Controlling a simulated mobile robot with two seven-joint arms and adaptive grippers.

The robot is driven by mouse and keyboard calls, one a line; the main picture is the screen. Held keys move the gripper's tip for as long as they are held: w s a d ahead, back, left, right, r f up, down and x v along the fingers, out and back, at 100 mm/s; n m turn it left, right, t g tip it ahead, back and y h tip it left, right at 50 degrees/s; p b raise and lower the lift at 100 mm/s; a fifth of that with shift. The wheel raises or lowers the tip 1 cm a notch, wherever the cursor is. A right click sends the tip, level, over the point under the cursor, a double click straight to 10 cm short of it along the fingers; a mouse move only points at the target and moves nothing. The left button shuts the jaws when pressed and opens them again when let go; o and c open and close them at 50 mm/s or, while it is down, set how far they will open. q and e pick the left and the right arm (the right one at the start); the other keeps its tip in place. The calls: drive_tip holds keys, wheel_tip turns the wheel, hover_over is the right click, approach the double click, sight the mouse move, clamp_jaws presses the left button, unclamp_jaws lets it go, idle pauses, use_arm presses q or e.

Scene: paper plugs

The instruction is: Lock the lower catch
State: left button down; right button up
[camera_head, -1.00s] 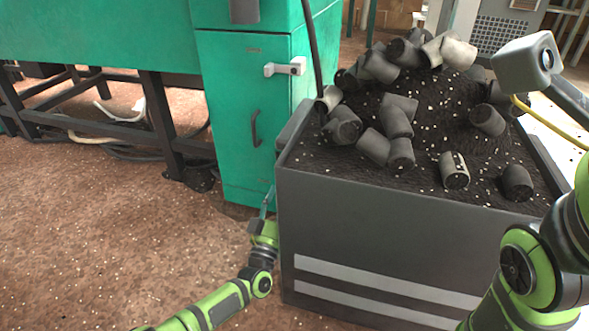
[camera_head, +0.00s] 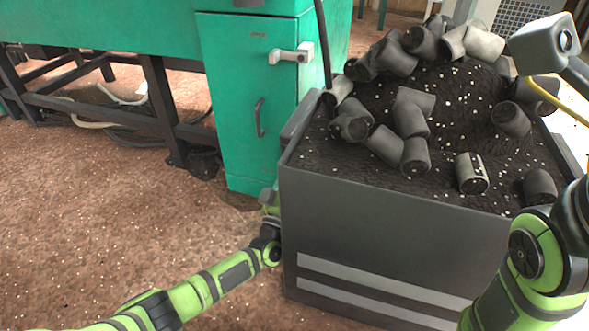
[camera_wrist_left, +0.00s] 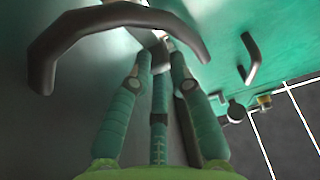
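The green cabinet (camera_head: 231,75) has a light-grey upper catch (camera_head: 291,54) and a dark handle (camera_head: 260,118) on its door. No lower catch shows in the head view; the bin hides that part of the door. My left gripper (camera_wrist_left: 160,60) reaches in between the bin and the cabinet; its fingers are largely hidden in the head view. In the left wrist view its green fingers run forward toward a small pale metal part (camera_wrist_left: 168,43), which I cannot identify surely as the lower catch. I cannot tell whether they touch it.
A grey bin (camera_head: 365,245) of dark granules and several cylindrical plugs stands close to the cabinet's right side. A dark curved handle (camera_wrist_left: 118,17) crosses close above my left fingers. A black cable (camera_head: 323,45) hangs by the cabinet. The floor at left (camera_head: 90,220) is clear.

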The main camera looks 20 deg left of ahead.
use_arm(q)
drive_tip(key=shift+a+r+n+y, duration=0.1)
drive_tip(key=shift+a+n+y, duration=0.15)
drive_tip(key=shift+n+y, duration=0.6)
drive_tip(key=shift+n+h, duration=0.25)
drive_tip(key=c, duration=1.1)
unclamp_jaws()
drive_tip(key=shift+d, duration=0.1)
